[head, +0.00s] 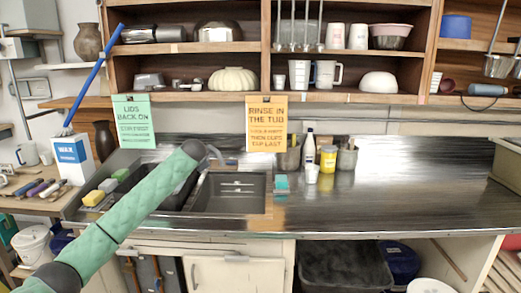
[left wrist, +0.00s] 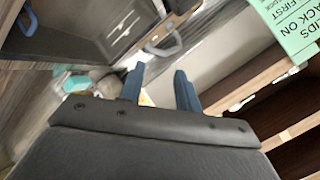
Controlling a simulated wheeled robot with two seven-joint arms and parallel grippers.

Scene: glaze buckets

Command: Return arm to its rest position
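My left arm, in a green padded sleeve, reaches up from the lower left in the head view. Its dark wrist ends above the sink (head: 232,192), and the left gripper (head: 213,155) is small and partly hidden there. In the left wrist view the left gripper (left wrist: 157,72) shows two dark blue fingers standing apart, with nothing visible between them. A grey-blue curved handle (left wrist: 165,46) shows beyond the fingers; what it belongs to is unclear. My right gripper is in neither view.
A green sign (head: 133,120) and an orange sign (head: 266,123) hang from the shelf edge above the sink. Yellow and green sponges (head: 94,198) lie left of the sink. A white bottle (head: 309,148) and a yellow jar (head: 328,158) stand to its right. The steel counter (head: 420,195) farther right is clear.

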